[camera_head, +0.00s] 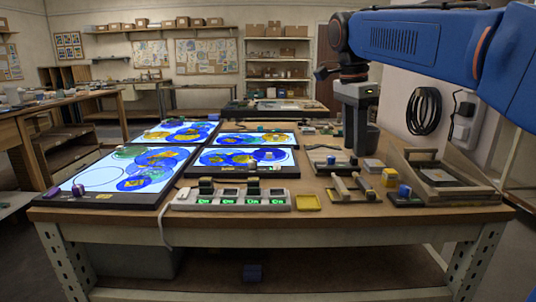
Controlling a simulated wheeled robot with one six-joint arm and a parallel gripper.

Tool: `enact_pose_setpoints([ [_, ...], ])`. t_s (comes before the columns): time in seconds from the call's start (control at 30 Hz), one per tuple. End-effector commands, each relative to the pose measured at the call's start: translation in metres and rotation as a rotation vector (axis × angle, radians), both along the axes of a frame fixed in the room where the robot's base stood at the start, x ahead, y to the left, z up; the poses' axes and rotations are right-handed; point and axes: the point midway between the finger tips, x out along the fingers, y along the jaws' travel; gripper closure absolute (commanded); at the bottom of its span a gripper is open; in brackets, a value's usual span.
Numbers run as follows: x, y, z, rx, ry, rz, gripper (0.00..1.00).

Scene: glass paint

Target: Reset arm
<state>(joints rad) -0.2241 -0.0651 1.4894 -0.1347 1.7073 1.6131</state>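My blue arm reaches in from the upper right. My gripper (357,128) hangs below its end as a dark grey body pointing down. It is over the right half of the workbench (300,232), behind the small wooden-handled tools. Its fingers are too small and dark to make out, and I see nothing clearly held in it.
Lit panels with blue and yellow circles (125,178) cover the bench's left and middle. A white strip with green displays (230,201) lies at the front. Shelves line the back wall.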

Motion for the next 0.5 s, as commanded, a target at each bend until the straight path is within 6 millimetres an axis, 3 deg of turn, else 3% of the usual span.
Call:
enact_pose_setpoints([
  [0.27,-0.037,-0.018,-0.023,0.014,-0.025,0.194,0.65],
  [0.5,-0.093,-0.041,-0.069,0.012,-0.072,0.491,0.65],
])
